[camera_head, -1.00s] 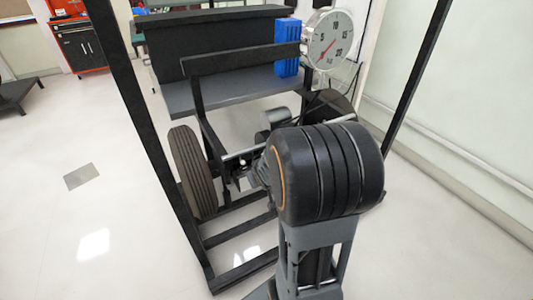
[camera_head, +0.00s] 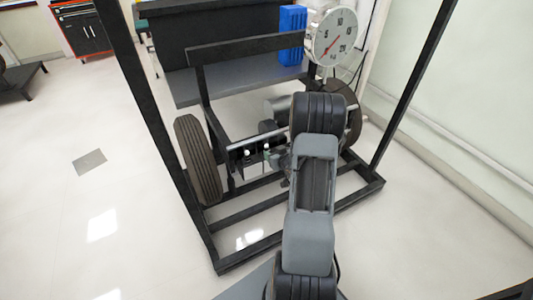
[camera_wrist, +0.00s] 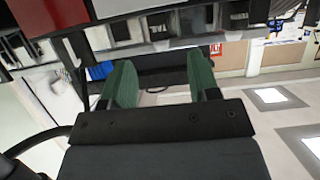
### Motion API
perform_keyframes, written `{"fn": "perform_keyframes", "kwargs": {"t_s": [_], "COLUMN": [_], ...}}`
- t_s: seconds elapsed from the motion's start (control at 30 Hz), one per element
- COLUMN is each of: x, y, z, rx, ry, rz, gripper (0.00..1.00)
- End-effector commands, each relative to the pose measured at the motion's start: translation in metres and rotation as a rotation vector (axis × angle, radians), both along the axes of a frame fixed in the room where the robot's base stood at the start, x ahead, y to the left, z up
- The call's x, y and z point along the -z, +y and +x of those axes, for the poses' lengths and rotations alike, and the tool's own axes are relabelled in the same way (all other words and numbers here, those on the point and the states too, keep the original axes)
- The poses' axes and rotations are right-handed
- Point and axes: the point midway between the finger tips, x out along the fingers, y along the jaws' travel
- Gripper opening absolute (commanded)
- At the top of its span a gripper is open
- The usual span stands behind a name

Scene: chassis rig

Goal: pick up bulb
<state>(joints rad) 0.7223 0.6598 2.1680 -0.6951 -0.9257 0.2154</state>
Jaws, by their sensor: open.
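Small white round spots, one of which may be the bulb (camera_head: 247,153), show on the dark chassis unit in the middle of the head view. They are too small to identify surely. My gripper (camera_wrist: 162,80) shows in the wrist view with two green-padded fingers spread wide apart and nothing between them. In the head view my gripper (camera_head: 273,160) is small and partly hidden, at the far end of my arm and close to the right of the white spots. I cannot tell whether it touches anything. No bulb is clear in the wrist view.
A black metal frame (camera_head: 232,259) surrounds the chassis, with uprights on both sides. A tyre (camera_head: 198,160) stands at the left. A grey shelf (camera_head: 235,88) with a blue box (camera_head: 292,33) and a round dial (camera_head: 335,37) is behind. The floor at the left is mostly clear.

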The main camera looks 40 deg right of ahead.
Motion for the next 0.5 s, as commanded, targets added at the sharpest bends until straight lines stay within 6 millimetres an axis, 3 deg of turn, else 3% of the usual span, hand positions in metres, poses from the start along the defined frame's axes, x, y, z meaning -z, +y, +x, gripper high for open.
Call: {"fn": "perform_keyframes", "kwargs": {"t_s": [0.27, 0.5], "x": [0.008, 0.022], "y": [-0.002, -0.005], "z": [0.016, 0.044], "rx": [0.000, -0.001], "ry": [0.001, 0.000], "rz": [0.001, 0.000], "gripper": [0.55, 0.55]}}
